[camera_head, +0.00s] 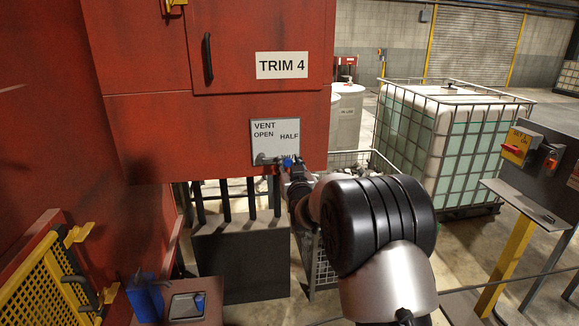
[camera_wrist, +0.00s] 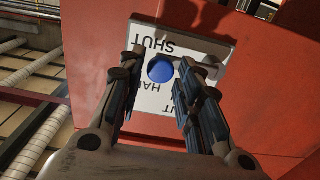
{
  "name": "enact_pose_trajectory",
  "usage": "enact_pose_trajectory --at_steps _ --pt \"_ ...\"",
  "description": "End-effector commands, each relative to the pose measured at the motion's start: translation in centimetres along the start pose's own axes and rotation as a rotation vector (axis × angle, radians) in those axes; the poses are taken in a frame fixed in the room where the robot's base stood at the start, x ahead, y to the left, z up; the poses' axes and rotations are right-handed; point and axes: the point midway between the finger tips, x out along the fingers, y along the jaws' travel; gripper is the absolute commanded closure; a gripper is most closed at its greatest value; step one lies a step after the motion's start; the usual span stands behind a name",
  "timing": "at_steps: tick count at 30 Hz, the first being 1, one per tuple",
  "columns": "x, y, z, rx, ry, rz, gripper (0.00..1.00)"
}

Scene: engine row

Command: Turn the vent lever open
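The vent plate (camera_head: 275,135) is a white square on the red cabinet's lower front, marked VENT, OPEN and HALF. In the wrist view the plate (camera_wrist: 150,98) appears upside down and also reads SHUT. The vent lever has a blue knob (camera_head: 287,162) at the plate's lower right; its grey pivot end lies to the left. In the wrist view the knob (camera_wrist: 160,68) appears between the SHUT and HALF words. My gripper (camera_head: 286,170) is at the knob. In the wrist view my gripper's (camera_wrist: 160,72) fingers stand apart on either side of the knob, with gaps visible; contact is unclear.
A red cabinet (camera_head: 225,135) labelled TRIM 4 fills the upper left. A wire basket (camera_head: 318,262) stands below my arm. A caged white tank (camera_head: 450,140) and a control stand (camera_head: 535,180) are at right. A yellow mesh guard (camera_head: 50,265) is at lower left.

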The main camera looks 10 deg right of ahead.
Motion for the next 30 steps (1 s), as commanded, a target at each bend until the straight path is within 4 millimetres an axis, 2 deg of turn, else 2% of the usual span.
enact_pose_trajectory --at_steps 2,13,30 --pt "-0.01 0.0 -0.01 0.0 0.0 0.0 0.76" --pt "-0.02 0.0 -0.02 0.0 0.0 0.0 1.0" --pt "-0.01 -0.02 -0.27 -0.032 0.002 0.0 1.0"
